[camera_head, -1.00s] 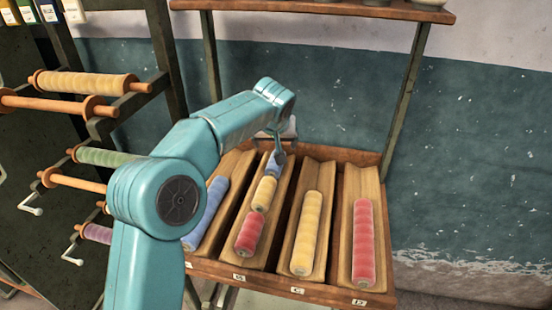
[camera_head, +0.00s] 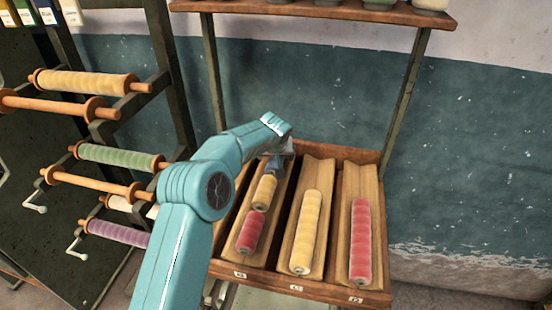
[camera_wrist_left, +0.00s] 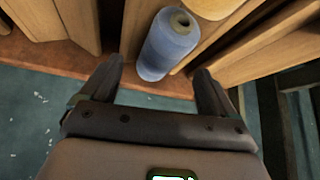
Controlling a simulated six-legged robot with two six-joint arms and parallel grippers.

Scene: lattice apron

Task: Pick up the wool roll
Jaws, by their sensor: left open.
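In the left wrist view a short blue wool roll (camera_wrist_left: 172,42) lies at the end of a wooden trough, with the hole in its core showing. The two fingers of my left gripper (camera_wrist_left: 158,75) are apart, one on each side of its near end, and not closed on it. In the head view my left gripper (camera_head: 277,166) is over the back of the second trough, and it mostly hides the blue roll there. In front of it in the same trough lie a yellow wool roll (camera_head: 264,191) and a red wool roll (camera_head: 250,232). My right gripper is not in view.
The sloping wooden rack (camera_head: 316,293) has dividers between troughs. A long yellow roll (camera_head: 306,232) and a long red roll (camera_head: 361,241) fill the right troughs. A spindle frame (camera_head: 158,50) with rolls stands left. A shelf (camera_head: 330,13) is above.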

